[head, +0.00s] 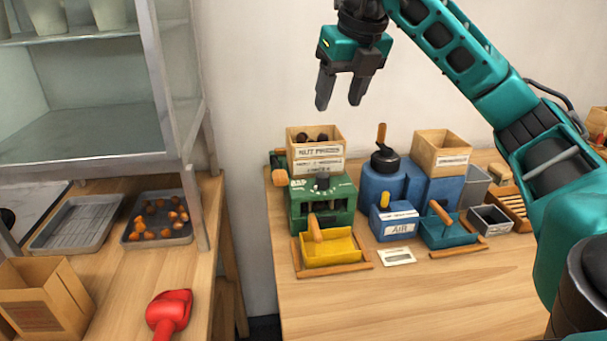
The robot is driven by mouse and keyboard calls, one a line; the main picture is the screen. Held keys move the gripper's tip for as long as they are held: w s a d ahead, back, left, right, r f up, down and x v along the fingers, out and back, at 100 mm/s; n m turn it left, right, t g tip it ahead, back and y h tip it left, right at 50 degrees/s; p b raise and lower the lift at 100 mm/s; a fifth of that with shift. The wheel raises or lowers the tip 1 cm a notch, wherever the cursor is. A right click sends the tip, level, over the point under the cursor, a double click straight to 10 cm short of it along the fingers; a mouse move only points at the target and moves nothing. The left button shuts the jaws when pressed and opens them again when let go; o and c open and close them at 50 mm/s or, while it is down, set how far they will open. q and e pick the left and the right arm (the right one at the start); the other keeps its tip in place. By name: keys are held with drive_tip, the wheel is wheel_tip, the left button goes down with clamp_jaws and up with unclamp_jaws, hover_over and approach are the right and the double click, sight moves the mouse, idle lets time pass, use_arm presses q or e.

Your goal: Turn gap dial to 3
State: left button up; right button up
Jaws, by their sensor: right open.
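A green machine (309,211) stands on the right-hand wooden table, with a wooden hopper marked "NUT PRESS" (301,153) on top holding dark nuts. Its front panel has small white markings and a dark slotted opening. My left gripper is not in view.
A yellow tray (331,252) sits in front of the green machine. A blue machine marked "AIR" (398,224) with an upright handle stands to its right. A red scoop (170,311) and a tray of chestnuts (184,238) are on the left table. The right table's front is clear.

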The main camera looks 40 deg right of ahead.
sight(323, 174)
use_arm(q)
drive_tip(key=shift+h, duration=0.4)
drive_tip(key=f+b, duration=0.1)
drive_tip(key=b, duration=0.1)
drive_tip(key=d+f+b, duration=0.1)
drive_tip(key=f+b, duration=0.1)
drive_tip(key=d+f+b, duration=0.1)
drive_tip(key=b, duration=0.1)
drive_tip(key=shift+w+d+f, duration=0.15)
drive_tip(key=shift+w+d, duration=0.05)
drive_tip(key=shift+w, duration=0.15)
use_arm(e)
drive_tip(key=x, duration=0.6)
drive_tip(key=s+x, duration=0.1)
drive_tip(key=x, duration=0.4)
drive_tip(key=s+x, duration=0.1)
drive_tip(key=x, duration=0.5)
drive_tip(key=shift+a+f, duration=0.15)
drive_tip(key=shift+f, duration=0.55)
drive_tip(key=c, duration=0.6)
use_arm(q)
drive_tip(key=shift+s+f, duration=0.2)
use_arm(e)
drive_tip(key=c, duration=0.4)
